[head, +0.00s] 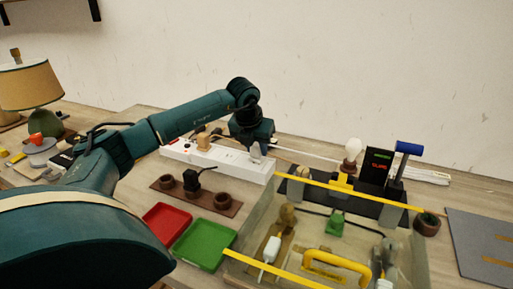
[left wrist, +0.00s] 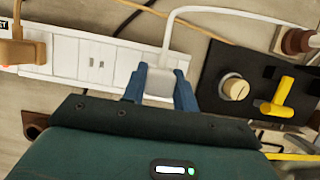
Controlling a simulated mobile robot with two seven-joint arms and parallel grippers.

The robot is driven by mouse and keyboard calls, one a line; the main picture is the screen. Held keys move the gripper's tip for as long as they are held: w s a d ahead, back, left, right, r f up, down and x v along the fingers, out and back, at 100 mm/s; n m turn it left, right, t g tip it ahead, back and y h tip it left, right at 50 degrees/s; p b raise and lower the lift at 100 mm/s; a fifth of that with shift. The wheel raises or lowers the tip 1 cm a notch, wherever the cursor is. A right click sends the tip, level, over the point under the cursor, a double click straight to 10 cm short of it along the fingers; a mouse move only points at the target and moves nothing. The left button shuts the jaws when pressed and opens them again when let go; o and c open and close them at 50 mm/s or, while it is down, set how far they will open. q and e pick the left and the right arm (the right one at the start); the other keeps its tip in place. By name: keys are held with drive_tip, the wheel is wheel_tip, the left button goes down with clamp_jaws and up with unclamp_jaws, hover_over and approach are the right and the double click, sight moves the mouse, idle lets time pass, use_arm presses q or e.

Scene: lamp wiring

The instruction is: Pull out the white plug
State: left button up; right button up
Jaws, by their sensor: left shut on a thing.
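The white plug (head: 256,151) is at the right end of the white power strip (head: 230,164). In the left wrist view the white plug (left wrist: 160,82) sits between the two blue fingers of my left gripper (left wrist: 161,88), which is shut on it. A white cable (left wrist: 168,32) leaves the plug and bends right. In the head view my left gripper (head: 258,146) reaches down over the strip's right end. Whether the plug's pins are in the socket is hidden. My right gripper is not in view.
A brown plug (head: 203,140) stands in the strip further left. A black panel (left wrist: 240,75) with a knob and yellow switch is close on the right. In front are a wooden cup holder (head: 165,187), a red tray (head: 166,222), a green tray (head: 203,246) and a clear yellow-rimmed box (head: 290,176).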

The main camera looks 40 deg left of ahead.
sight(256, 144)
use_arm(q)
drive_tip(key=shift+r, duration=0.2)
idle(0.4)
drive_tip(key=shift+r+p, duration=1.75)
drive_tip(key=shift+r, duration=0.4)
drive_tip(key=shift+f, duration=0.1)
